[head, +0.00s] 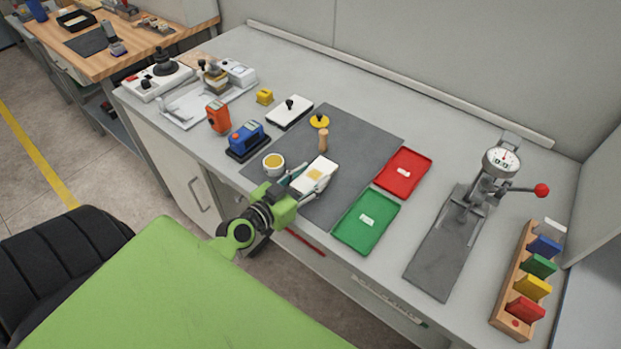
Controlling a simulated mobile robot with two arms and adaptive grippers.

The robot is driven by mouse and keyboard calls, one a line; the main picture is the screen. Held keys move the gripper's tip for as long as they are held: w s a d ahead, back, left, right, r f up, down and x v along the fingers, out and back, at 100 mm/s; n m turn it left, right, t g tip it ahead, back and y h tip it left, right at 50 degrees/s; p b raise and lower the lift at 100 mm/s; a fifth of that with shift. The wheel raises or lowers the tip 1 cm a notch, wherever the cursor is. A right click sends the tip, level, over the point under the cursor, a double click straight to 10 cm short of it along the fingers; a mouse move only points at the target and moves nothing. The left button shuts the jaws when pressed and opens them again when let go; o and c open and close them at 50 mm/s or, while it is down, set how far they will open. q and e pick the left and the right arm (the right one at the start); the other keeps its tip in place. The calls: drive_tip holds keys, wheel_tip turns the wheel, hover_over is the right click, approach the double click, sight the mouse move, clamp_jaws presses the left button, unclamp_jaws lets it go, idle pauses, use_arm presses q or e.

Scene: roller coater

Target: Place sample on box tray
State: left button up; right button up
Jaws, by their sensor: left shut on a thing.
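My left gripper (308,184) reaches over the front of the grey mat and is shut on a flat white piece with a pale yellow square, which looks like the sample (322,167). I cannot tell whether the piece touches the mat or is held just above it. To its right, a green tray (355,238) lies near the bench's front edge, and a red tray (389,186) lies behind that. Each tray has a small white label inside. I cannot tell which one is the box tray. My right gripper is out of view.
A yellow-filled cup (273,164) and a wooden-handled tool (323,140) stand near the gripper. A dial-gauge press (490,175) and a rack of coloured blocks (517,285) are at right. Blue and orange devices (247,138) are at left. The mat's (372,138) back right is clear.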

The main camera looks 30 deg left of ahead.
use_arm(q)
drive_tip(key=shift+f, duration=0.15)
drive_tip(key=o, duration=1.1)
